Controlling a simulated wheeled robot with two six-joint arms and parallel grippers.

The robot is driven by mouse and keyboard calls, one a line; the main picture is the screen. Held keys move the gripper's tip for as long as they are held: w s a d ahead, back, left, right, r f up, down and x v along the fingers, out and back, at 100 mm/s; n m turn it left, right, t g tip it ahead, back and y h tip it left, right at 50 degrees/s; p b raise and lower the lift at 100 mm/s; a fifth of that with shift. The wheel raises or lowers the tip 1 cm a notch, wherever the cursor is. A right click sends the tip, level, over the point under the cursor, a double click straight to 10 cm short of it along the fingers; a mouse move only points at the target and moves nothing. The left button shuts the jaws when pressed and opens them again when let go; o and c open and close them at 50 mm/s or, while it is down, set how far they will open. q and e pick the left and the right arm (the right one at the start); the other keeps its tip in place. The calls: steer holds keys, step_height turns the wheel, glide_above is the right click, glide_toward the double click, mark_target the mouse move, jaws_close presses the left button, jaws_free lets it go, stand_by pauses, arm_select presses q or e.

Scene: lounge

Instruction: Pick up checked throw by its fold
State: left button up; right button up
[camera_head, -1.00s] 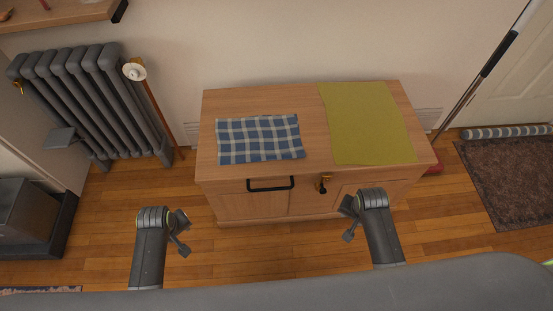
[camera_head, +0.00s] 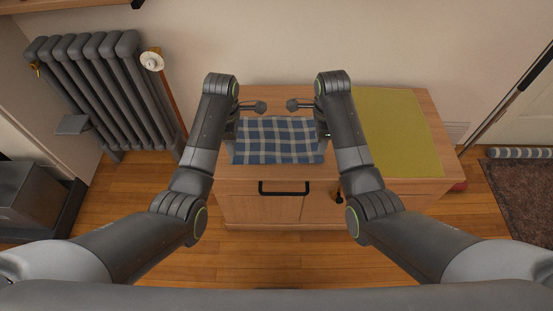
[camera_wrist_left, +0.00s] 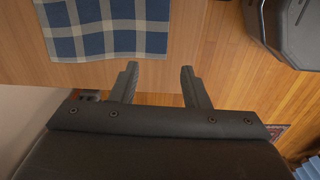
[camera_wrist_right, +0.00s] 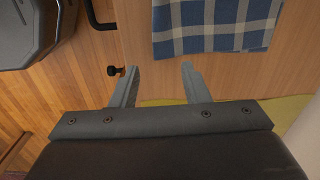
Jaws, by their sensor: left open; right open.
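The checked throw (camera_head: 277,142), blue and white, lies flat on top of a wooden cabinet (camera_head: 296,177). It also shows at the top of the left wrist view (camera_wrist_left: 103,28) and of the right wrist view (camera_wrist_right: 214,27). My left gripper (camera_wrist_left: 157,76) is open and empty, just beyond the throw's left edge. My right gripper (camera_wrist_right: 157,78) is open and empty, just beyond its right edge. Both point down towards the cabinet top. In the head view my wrists largely hide the fingers and cover the throw's side edges. I cannot tell which edge is the fold.
A yellow-green cloth (camera_head: 398,135) lies on the cabinet top at the right, close to my right arm. A black bar handle (camera_head: 284,188) is on the cabinet front. A grey radiator (camera_head: 88,85) stands at the left, and the wall is behind the cabinet.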

mark_target(239, 160)
arm_select(q)
steer(key=shift+w+d+f, duration=0.15)
steer(key=shift+f, duration=1.7)
steer(key=shift+w+d+f, duration=0.1)
steer(key=shift+d+f, duration=0.05)
steer(key=shift+f, duration=1.65)
arm_select(e)
steer(key=shift+w+a+f, duration=0.15)
steer(key=shift+f, duration=1.7)
steer(key=shift+w+a+f, duration=0.1)
steer(key=shift+a+f, duration=0.05)
steer(key=shift+f, duration=1.65)
arm_select(q)
steer(key=shift+f, duration=0.2)
arm_select(e)
steer(key=shift+f, duration=0.2)
arm_select(q)
steer(key=shift+c, duration=0.2)
arm_select(e)
steer(key=shift+f, duration=0.3)
steer(key=shift+c, duration=0.2)
arm_select(q)
jaws_close()
arm_select(e)
jaws_close()
arm_select(q)
steer(key=shift+r, duration=0.15)
arm_select(e)
steer(key=shift+r, duration=0.1)
